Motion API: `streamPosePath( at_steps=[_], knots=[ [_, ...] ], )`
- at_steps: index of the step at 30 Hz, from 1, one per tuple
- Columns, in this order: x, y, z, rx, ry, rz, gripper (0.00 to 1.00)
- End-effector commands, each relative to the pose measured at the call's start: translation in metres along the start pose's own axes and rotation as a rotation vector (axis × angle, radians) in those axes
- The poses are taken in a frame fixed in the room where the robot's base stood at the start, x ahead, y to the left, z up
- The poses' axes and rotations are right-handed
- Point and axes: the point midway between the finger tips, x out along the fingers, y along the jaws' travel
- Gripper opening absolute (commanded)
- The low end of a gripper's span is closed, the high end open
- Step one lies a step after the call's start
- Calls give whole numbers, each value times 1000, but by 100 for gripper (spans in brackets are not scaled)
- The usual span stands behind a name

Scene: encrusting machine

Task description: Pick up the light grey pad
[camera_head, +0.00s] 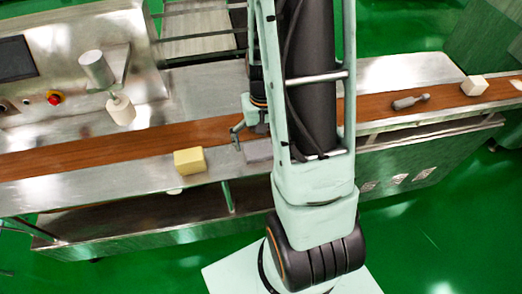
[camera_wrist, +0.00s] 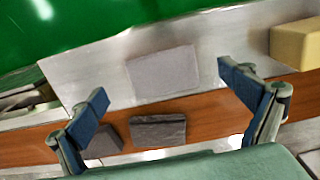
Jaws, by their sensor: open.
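The light grey pad (camera_wrist: 163,72) lies flat on the metal ledge beside the brown belt in the wrist view. In the head view, part of the pad (camera_head: 258,150) shows beside my arm, which hides the rest. My gripper (camera_wrist: 163,88) is open and empty. Its two blue fingertips stand wide apart, one toward each side of the pad, with the pad between them in the picture. In the head view my gripper (camera_head: 249,136) hangs close to the pad, partly hidden by my arm. I cannot tell its exact height above the pad.
A yellow block (camera_head: 190,161) sits on the ledge left of the pad. A dark grey block (camera_wrist: 158,131) and another grey piece (camera_wrist: 103,143) lie near the brown belt (camera_wrist: 205,112). A grey tool-shaped item (camera_head: 410,102) and a cream block (camera_head: 474,85) are on the belt further right.

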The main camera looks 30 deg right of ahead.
Motion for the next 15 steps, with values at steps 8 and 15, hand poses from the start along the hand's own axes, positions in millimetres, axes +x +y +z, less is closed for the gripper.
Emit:
streamPosePath(
  at_steps=[8, 15],
  knots=[
    [35, -1, 0, 0, -5, 0, 96],
    [45, -1, -1, 0, -1, 0, 96]
  ],
)
